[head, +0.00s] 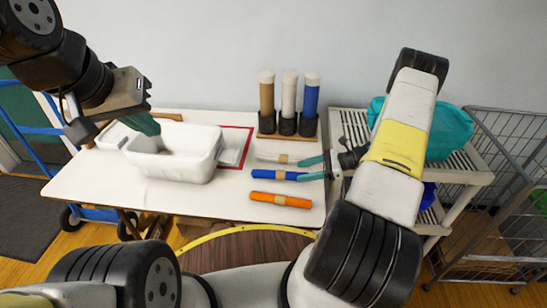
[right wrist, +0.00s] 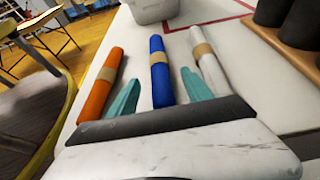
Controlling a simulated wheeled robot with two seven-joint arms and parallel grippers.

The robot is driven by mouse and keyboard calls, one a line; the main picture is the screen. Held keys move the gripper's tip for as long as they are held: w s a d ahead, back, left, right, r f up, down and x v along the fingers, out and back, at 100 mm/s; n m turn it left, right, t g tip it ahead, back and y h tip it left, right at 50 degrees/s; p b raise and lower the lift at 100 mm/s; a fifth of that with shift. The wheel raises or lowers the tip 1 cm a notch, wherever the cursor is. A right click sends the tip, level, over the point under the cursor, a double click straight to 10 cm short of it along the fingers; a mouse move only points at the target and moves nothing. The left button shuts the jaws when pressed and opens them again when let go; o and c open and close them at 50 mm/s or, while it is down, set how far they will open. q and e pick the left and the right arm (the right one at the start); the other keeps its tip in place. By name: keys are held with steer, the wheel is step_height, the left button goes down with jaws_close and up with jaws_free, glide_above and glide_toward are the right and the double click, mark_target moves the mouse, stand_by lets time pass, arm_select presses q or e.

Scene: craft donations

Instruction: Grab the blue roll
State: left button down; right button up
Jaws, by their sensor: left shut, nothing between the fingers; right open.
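The blue roll (head: 277,174) lies flat on the white table, between an orange roll (head: 281,200) and a white roll (head: 277,158). Each lying roll has a tan band around its middle. My right gripper (head: 313,168) is open at the right end of the blue roll. In the right wrist view the blue roll (right wrist: 161,72) runs between the two teal fingers (right wrist: 162,92), with a gap on each side. My left gripper (head: 142,124) is shut and empty, above the left side of the white tub.
A white tub (head: 190,170) stands on the table (head: 90,185) near a red-outlined area (head: 238,147). A holder (head: 287,126) with brown, white and blue upright rolls stands at the back. A slatted rack (head: 345,120) with a teal bag (head: 450,132) is at the right, beside a wire cage (head: 510,150).

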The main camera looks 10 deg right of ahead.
mark_target(295, 172)
steer(key=shift+x, duration=3)
jaws_close()
